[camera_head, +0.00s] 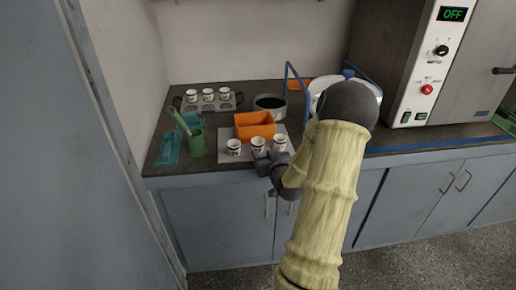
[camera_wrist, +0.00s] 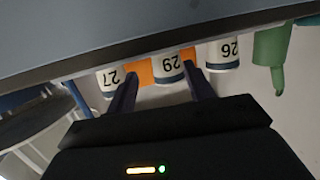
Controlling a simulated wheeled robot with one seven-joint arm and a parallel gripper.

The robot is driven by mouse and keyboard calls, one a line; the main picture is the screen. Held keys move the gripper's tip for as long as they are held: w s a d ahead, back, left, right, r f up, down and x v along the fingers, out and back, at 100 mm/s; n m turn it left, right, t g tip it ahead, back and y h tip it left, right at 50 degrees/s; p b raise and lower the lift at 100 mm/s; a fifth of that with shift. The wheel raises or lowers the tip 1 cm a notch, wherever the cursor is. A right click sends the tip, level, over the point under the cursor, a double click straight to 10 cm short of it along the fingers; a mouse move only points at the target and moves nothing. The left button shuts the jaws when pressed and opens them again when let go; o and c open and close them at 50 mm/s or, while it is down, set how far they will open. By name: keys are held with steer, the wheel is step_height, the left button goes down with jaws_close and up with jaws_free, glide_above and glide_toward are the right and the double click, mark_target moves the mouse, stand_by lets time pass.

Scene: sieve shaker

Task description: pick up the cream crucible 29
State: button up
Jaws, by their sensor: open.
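The cream crucible 29 (camera_wrist: 168,70) shows upside down in the wrist view, between crucible 27 (camera_wrist: 109,79) and crucible 26 (camera_wrist: 223,53). In the head view it appears to be the middle cup (camera_head: 258,143) of the front row on a light board (camera_head: 221,157). My gripper (camera_wrist: 160,84) is open, with its two dark fingers pointing toward crucible 29, one toward each side. Whether they touch it I cannot tell. In the head view my gripper (camera_head: 266,160) is at the board's front edge, just in front of the middle cup.
An orange bin (camera_head: 255,125) stands right behind the front cups. A rack (camera_head: 209,105) with more cups, a dark-filled pan (camera_head: 270,104) and a green cup (camera_head: 196,144) stand around. A control box (camera_head: 415,85) reading OFF is at the right. The counter's front edge is close to my gripper.

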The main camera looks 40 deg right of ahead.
mark_target(261, 149)
steer(key=shift+w, duration=0.1)
steer(key=x, duration=0.5)
steer(key=shift+w+a, duration=0.1)
stand_by(0.4)
steer(key=c, duration=0.9)
steer(key=shift+o, duration=0.2)
steer(key=shift+r, duration=0.15)
step_height(261, 149, up, 10)
steer(key=p, duration=0.1)
